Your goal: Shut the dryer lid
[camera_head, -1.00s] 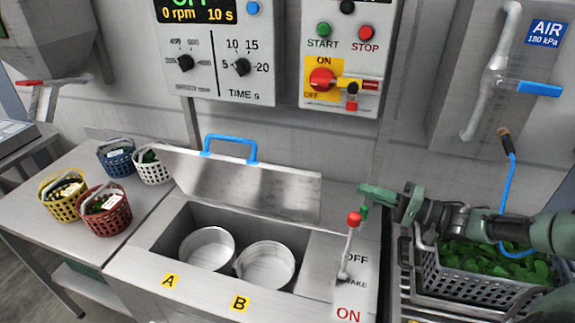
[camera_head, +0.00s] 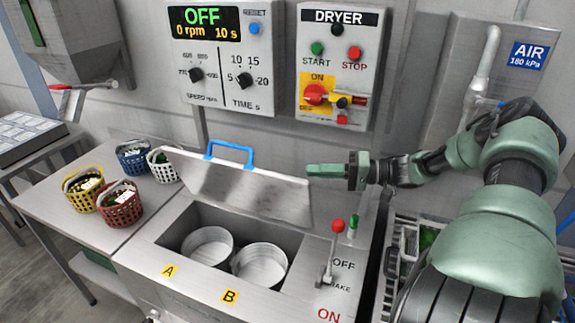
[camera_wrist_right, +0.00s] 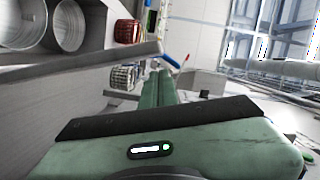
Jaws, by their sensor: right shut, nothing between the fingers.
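The dryer lid (camera_head: 240,187) is a steel panel with a blue handle (camera_head: 230,150) on its upper edge. It stands open, tilted up behind the dryer's opening. Two round baskets, one at label A (camera_head: 207,247) and one at label B (camera_head: 262,265), sit inside the open well. My right gripper (camera_head: 312,171) is shut and empty, just right of the lid's upper right corner; I cannot tell if it touches. In the right wrist view the lid's edge (camera_wrist_right: 90,68) passes beside the closed fingers (camera_wrist_right: 158,88). My left gripper is not in view.
A red-knobbed brake lever (camera_head: 337,226) stands right of the well. Yellow (camera_head: 86,190), red (camera_head: 121,207) and blue (camera_head: 133,158) baskets, plus a white one, stand on the left table. The control panel (camera_head: 338,65) is on the wall behind.

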